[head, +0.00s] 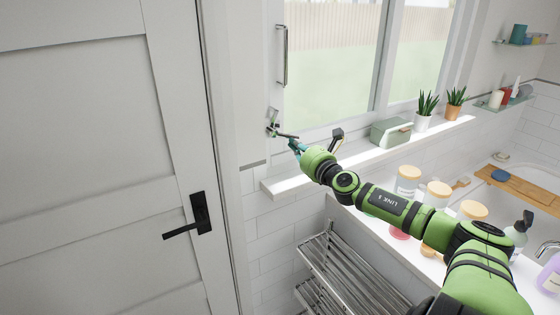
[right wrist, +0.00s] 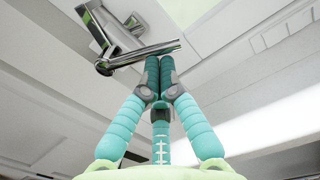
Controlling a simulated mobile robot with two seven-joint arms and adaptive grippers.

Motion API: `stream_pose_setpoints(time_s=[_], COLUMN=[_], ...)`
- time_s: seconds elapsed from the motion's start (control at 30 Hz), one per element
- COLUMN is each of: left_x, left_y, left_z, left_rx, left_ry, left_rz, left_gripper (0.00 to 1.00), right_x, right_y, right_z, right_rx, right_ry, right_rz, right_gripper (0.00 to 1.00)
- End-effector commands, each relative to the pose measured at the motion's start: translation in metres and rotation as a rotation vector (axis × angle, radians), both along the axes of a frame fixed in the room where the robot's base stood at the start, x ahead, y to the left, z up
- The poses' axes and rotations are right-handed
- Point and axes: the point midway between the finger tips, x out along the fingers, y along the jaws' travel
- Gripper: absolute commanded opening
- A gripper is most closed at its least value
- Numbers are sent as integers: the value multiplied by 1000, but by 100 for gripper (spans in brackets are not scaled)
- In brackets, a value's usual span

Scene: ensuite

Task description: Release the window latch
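The window latch (head: 273,124) is a small metal fitting at the lower left corner of the window frame, with a lever pointing right. In the right wrist view the latch (right wrist: 112,32) is shiny chrome, and its lever (right wrist: 140,55) lies across the fingertips. My right gripper (head: 295,144) reaches the latch from the right, over the sill. In the wrist view the teal fingers of the right gripper (right wrist: 159,62) come together at the tips, just under the lever's free end. They look shut with nothing between them; contact with the lever is unclear. My left gripper is not in view.
A white door (head: 100,170) with a black handle (head: 190,222) stands at the left. The sill (head: 290,184) holds a dark-headed object (head: 337,136), a green box (head: 390,131) and potted plants (head: 425,115). A metal rack (head: 350,275) and several jars (head: 437,192) are below.

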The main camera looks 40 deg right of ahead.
Motion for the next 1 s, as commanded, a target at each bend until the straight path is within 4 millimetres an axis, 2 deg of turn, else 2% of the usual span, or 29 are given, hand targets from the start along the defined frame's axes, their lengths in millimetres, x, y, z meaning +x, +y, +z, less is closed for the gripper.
stream_pose_setpoints(time_s=[0.13,0.5,1.0], left_x=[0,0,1], left_y=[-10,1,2], left_z=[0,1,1], left_rx=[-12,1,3], left_ry=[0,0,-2], left_rz=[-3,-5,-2], left_gripper=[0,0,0], right_x=[-1,-1,-1], right_y=[-4,-5,-6], right_z=[1,3,5], right_rx=[-30,-65,-90], right_ry=[8,16,21], right_rz=[-9,-8,-6], right_gripper=[0,0,0])
